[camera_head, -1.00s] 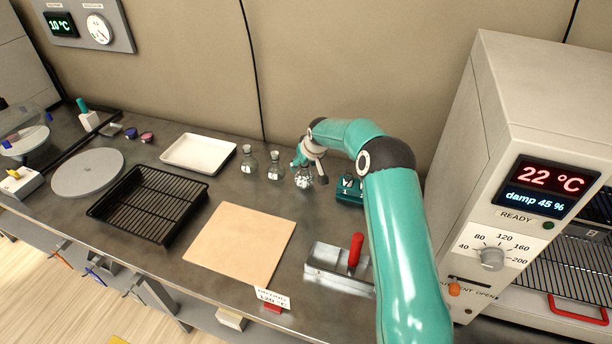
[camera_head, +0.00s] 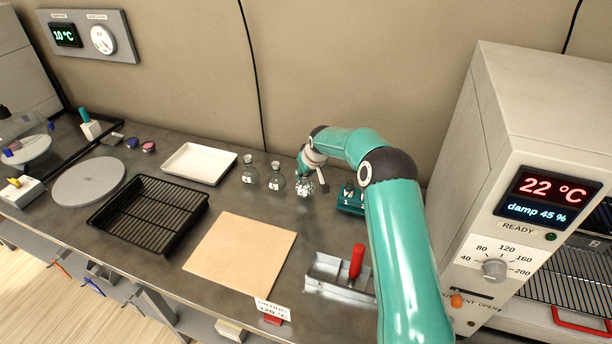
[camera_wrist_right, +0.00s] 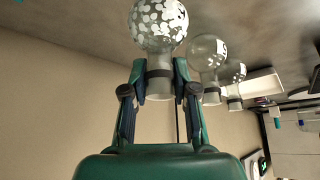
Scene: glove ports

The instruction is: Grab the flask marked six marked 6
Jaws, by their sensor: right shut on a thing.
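My right gripper (camera_head: 306,176) reaches down to the bench by the wall and is shut on the neck of a round glass flask (camera_head: 304,190). In the right wrist view the fingers (camera_wrist_right: 159,82) sit on both sides of the neck, and the flask's bulb (camera_wrist_right: 158,24) shows pale speckles. I cannot read a number on this flask. Two similar flasks stand in a row to its left, one near (camera_head: 276,182) and one farther left (camera_head: 250,174); their small labels are too small to read surely. My left gripper is out of view.
A teal holder (camera_head: 349,204) stands just right of the held flask. A white tray (camera_head: 199,180), black rack (camera_head: 150,235), tan board (camera_head: 240,255) and metal tray with a red handle (camera_head: 357,260) lie on the bench. The oven (camera_head: 540,130) stands right.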

